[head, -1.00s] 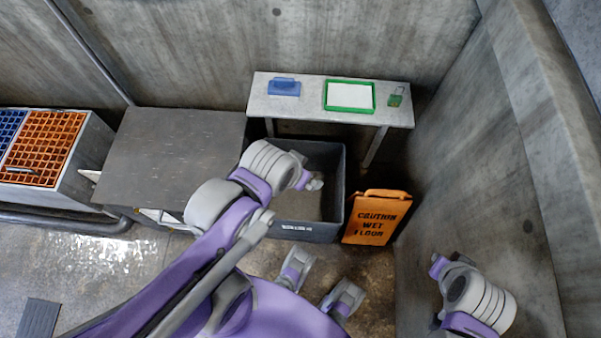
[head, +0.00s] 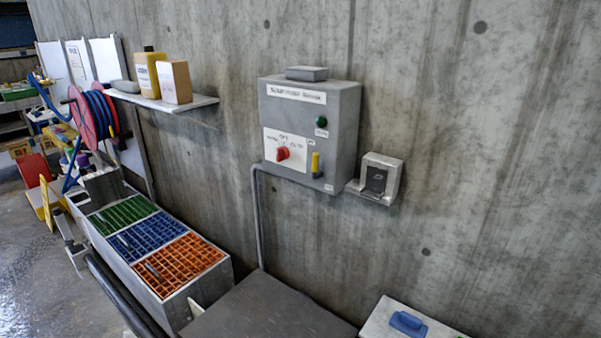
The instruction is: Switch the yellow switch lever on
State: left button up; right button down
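The yellow switch lever (head: 315,163) is on the lower right of the front of a grey control box (head: 310,115) on the concrete wall. It looks upright, and its on or off position cannot be told. A red rotary knob (head: 283,153) on a white plate is to its left, and a green button (head: 321,121) is above it.
A dark-topped table (head: 265,312) stands below the box. A bin unit with green, blue and orange grids (head: 185,262) is to its left. A shelf (head: 165,101) with containers sticks out from the wall. A small grey wall unit (head: 381,178) is right of the box.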

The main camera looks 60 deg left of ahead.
aim_at(316, 175)
jog(key=u, duration=2.1)
